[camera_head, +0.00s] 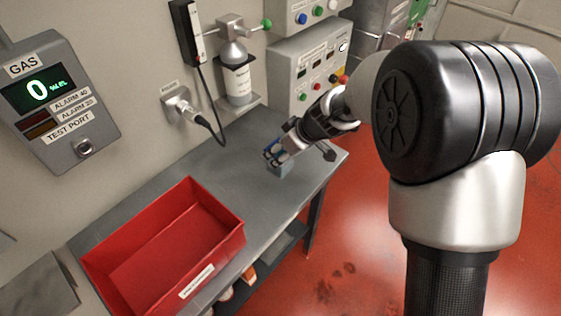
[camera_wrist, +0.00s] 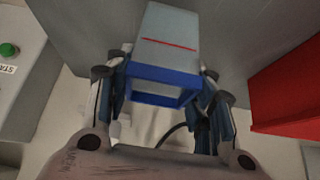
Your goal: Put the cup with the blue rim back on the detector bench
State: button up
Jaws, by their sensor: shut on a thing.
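The cup with the blue rim (camera_wrist: 166,42) is a small grey, squarish cup with a thin red line on its side. In the wrist view its blue rim faces the camera, between the two fingers. My gripper (camera_head: 274,154) is shut on it over the far right part of the grey bench (camera_head: 252,148). In the head view the grey cup body (camera_head: 283,170) shows just below the fingers, at the bench top. I cannot tell whether its base touches the bench. The fingers and arm hide part of the cup.
A red open bin (camera_head: 178,240) stands on the near left of the bench. A gas panel (camera_head: 52,98), a bottle on a shelf (camera_head: 236,75) and a grey control box (camera_head: 310,72) line the wall. A cable hangs behind. The bench top around the cup is clear.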

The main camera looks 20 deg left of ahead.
jog(key=shift+f+b, duration=0.4)
jog(key=shift+f, duration=1.3)
jog(key=shift+f+b, duration=0.2)
jog(key=shift+b, duration=0.1)
jog(key=o, duration=1.1)
jog(key=shift+c, duration=0.2)
jog(key=shift+r, duration=0.1)
